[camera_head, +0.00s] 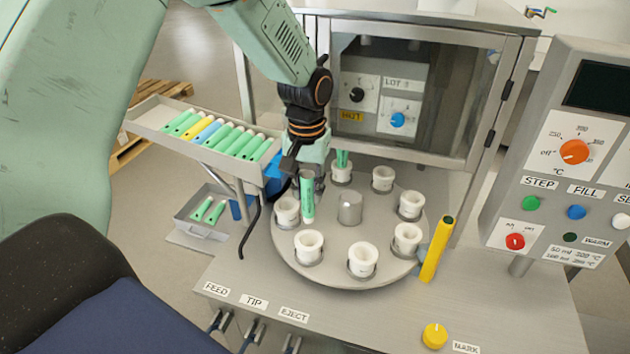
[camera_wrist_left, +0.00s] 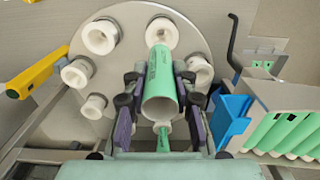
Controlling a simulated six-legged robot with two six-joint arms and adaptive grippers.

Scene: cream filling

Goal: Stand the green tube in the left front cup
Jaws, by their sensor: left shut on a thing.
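My left gripper (camera_head: 308,180) is shut on a green tube (camera_head: 308,200), held nearly upright above the round turntable (camera_head: 335,276). The tube's lower end appears beside the left cup (camera_head: 287,212), behind the left front cup (camera_head: 308,246); its exact height is hard to tell. In the left wrist view the fingers (camera_wrist_left: 160,102) clasp the tube (camera_wrist_left: 160,82) from both sides, and its far end points toward the left front cup (camera_wrist_left: 162,30). The left front cup looks empty. Another green tube (camera_head: 342,158) stands in the back cup (camera_head: 341,174). My right gripper is out of view.
More white cups ring the metal hub (camera_head: 350,208). A yellow bar (camera_head: 437,248) stands right of the turntable. A sloped tray (camera_head: 150,116) with green, yellow and blue tubes is at left, above a lower bin (camera_head: 187,215) with green tubes. A glass-fronted cabinet (camera_head: 430,100) stands behind.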

